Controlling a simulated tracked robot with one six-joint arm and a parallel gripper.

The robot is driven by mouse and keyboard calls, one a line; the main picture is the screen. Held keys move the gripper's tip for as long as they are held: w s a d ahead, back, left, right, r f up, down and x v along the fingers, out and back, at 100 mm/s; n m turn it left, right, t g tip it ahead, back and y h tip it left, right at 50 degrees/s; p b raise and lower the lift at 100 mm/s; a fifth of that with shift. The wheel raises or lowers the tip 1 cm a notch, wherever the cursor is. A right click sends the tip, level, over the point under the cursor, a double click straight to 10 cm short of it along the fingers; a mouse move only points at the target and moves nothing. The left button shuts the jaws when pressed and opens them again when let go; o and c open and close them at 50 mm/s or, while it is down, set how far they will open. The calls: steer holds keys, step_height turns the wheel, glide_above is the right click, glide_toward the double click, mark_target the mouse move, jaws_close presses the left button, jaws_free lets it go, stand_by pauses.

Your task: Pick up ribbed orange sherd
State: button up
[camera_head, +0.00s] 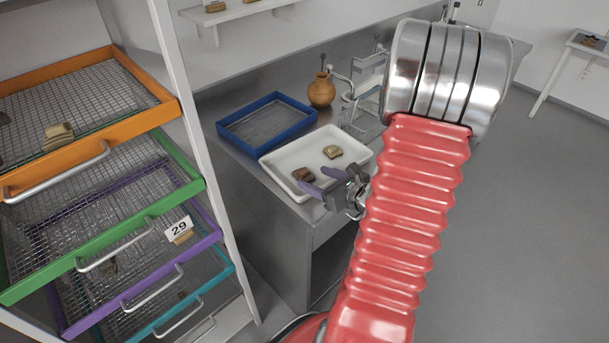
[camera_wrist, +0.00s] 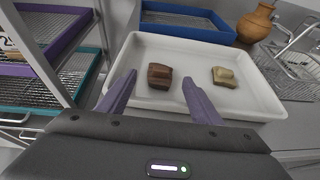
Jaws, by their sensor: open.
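A reddish-brown sherd (camera_head: 302,174) lies in the white tray (camera_head: 277,160) on the metal counter; the wrist view shows it (camera_wrist: 159,77) with a stepped, ridged face. It is the nearest match to a ribbed orange sherd, though its colour looks more brown than orange. A tan-yellow sherd (camera_head: 333,152) lies apart from it in the same tray, to the right in the wrist view (camera_wrist: 225,78). My gripper (camera_head: 312,179) is open and empty, its purple fingers pointing into the tray. In the wrist view the brown sherd shows between the fingertips (camera_wrist: 159,76), beyond them; no contact is visible.
A blue-rimmed mesh tray (camera_head: 252,137) and an orange-brown jug (camera_head: 321,91) stand behind the white tray, with a wire rack (camera_head: 362,118) at right. A drawer rack at left has an orange drawer (camera_head: 140,118) holding a pale sherd (camera_head: 59,134).

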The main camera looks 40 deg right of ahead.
mark_target(306, 173)
steer(key=shift+x, duration=2.65)
steer(key=shift+d, duration=0.1)
steer(key=shift+c, duration=0.4)
steer(key=shift+r, duration=0.1)
steer(key=c, duration=1)
steer(key=shift+c, duration=0.2)
step_height(306, 173, up, 10)
